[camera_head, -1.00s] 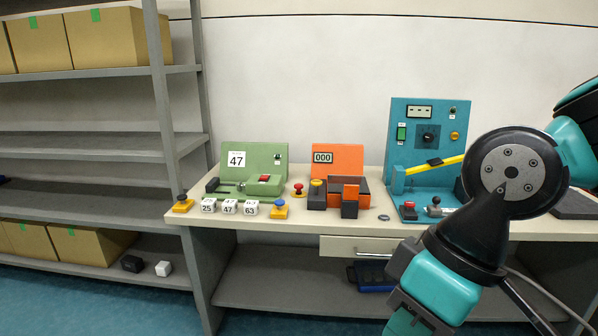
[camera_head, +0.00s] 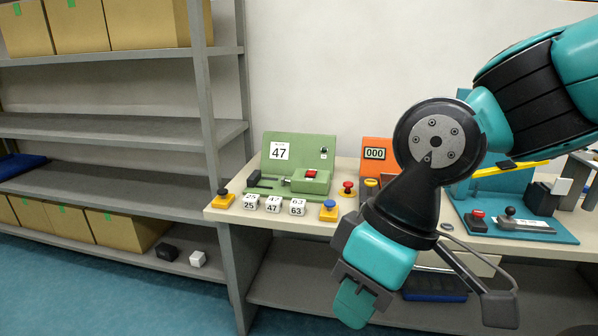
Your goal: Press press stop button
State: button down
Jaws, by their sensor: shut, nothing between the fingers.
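Several buttons are in the head view, with no readable label marking the press stop button. A red mushroom button (camera_head: 347,187) stands on the bench just right of the green press-like station (camera_head: 325,150). This station shows 47 and carries a red block (camera_head: 311,173). A black-topped button on a yellow base (camera_head: 222,198) is at the bench's left end, and a blue-topped one (camera_head: 328,210) is at the front edge. Another red button (camera_head: 477,215) is on the teal station (camera_head: 545,228). My gripper (camera_head: 353,303) is shut and empty, pointing down in front of the bench, apart from every button.
Number cubes (camera_head: 273,204) line the bench's front edge. The orange station (camera_head: 375,152) and much of the teal one are hidden behind my arm. A grey shelf rack (camera_head: 130,128) with cardboard boxes stands left. A drawer (camera_head: 480,264) is under the bench.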

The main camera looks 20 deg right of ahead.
aim_at(348, 185)
jog(key=i, duration=1.7)
jog(key=z, duration=0.5)
